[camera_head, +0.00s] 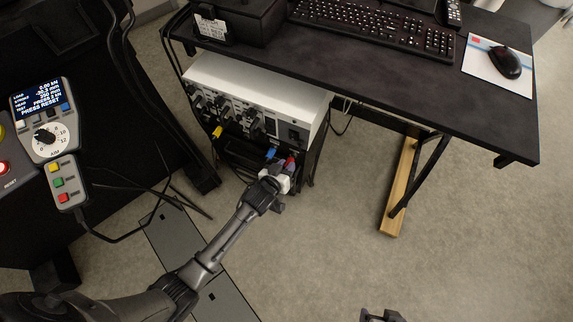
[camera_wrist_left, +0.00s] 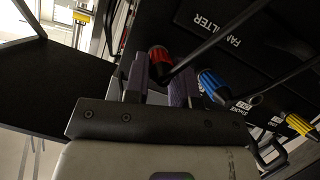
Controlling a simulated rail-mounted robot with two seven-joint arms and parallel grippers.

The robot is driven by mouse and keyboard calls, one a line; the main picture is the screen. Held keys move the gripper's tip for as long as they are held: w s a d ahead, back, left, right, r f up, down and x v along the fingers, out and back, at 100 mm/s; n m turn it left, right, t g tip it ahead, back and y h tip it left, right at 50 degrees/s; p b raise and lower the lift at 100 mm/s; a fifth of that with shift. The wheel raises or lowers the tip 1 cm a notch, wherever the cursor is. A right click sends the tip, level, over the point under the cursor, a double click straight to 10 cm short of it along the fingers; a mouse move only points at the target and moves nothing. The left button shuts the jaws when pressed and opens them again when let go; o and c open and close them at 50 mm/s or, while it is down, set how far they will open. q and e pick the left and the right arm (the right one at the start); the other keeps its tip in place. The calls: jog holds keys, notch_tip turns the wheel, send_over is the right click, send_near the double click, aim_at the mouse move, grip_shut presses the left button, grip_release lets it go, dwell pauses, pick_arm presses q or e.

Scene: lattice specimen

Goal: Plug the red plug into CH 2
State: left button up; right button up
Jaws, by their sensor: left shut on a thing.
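The red plug (camera_head: 290,162) is at the tips of my left gripper (camera_head: 282,178), in front of the lower right part of the grey-white cabinet (camera_head: 262,85). In the left wrist view the red plug (camera_wrist_left: 160,58) shows between the two purple-grey fingers of my left gripper (camera_wrist_left: 160,82), which is shut on it. A dark cable leads away from the plug. Whether the plug touches a socket is hidden.
A blue plug (camera_wrist_left: 212,86) is close beside the gripper, and a yellow plug (camera_wrist_left: 298,124) is farther right, both with cables at the dark panel. The black desk (camera_head: 400,70) overhangs at the upper right. A control pendant (camera_head: 45,125) is at left. The floor at right is clear.

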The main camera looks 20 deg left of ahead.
pick_arm(q)
jog(key=shift+s, duration=0.15)
pick_arm(e)
jog(key=shift+r, duration=0.15)
pick_arm(q)
jog(key=s+p, duration=0.3)
jog(key=s, duration=0.1)
jog(key=shift+s+a, duration=0.1)
pick_arm(e)
notch_tip(320, 180, up, 3)
jog(key=shift+a+f, duration=0.1)
dwell(0.3)
